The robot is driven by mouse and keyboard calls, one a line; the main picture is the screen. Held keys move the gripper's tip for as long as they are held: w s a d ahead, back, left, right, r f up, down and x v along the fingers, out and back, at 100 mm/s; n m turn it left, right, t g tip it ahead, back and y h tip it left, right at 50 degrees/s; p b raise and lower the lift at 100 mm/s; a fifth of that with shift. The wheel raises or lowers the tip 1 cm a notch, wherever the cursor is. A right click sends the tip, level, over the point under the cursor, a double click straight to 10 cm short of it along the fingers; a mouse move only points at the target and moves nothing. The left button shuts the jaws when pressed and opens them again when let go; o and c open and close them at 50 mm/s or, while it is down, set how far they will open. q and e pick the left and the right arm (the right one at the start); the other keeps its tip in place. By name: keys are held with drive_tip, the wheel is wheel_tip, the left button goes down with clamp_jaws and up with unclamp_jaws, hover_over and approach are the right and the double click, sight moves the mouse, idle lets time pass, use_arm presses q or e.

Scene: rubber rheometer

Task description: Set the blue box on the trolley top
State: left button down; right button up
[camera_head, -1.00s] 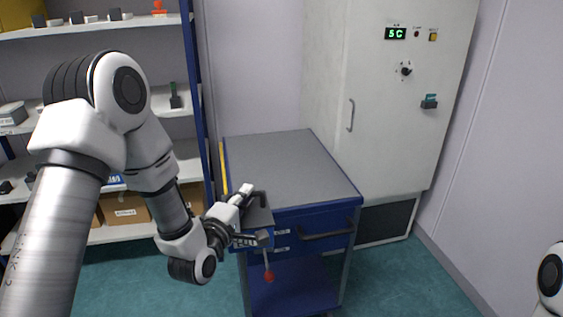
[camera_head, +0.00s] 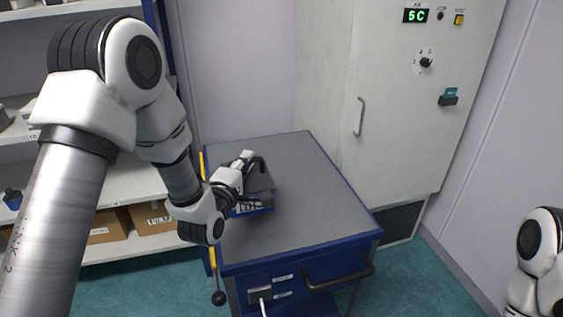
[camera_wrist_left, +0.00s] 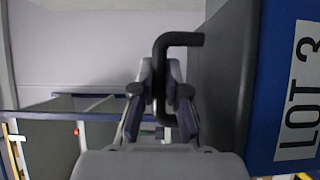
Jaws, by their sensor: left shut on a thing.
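The blue box (camera_head: 265,206) has a dark grey lid, a bent black handle and a white label. My left gripper (camera_head: 250,162) is shut on the handle. In the left wrist view the fingers (camera_wrist_left: 161,90) are on both sides of the black handle (camera_wrist_left: 162,75), and the box's blue side (camera_wrist_left: 268,80) reads "LOT 3". The box is over the left part of the grey trolley top (camera_head: 315,205). I cannot tell whether its underside touches the top. My right gripper is out of view; only part of my right arm shows at the right edge.
The trolley top is clear to the right of the box. A dark handle (camera_head: 340,276) is on the trolley's front. A tall white cabinet (camera_head: 390,130) stands behind right. Shelves (camera_head: 130,182) with cardboard boxes (camera_head: 150,217) stand at the left.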

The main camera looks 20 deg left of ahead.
use_arm(q)
drive_tip(key=w+d+f+p, duration=0.2)
drive_tip(key=w+d+f, duration=0.3)
drive_tip(key=w, duration=0.5)
drive_tip(key=shift+d, duration=0.75)
drive_tip(key=shift+s, duration=0.15)
drive_tip(key=shift+f, duration=0.1)
drive_tip(key=c, duration=1.2)
unclamp_jaws()
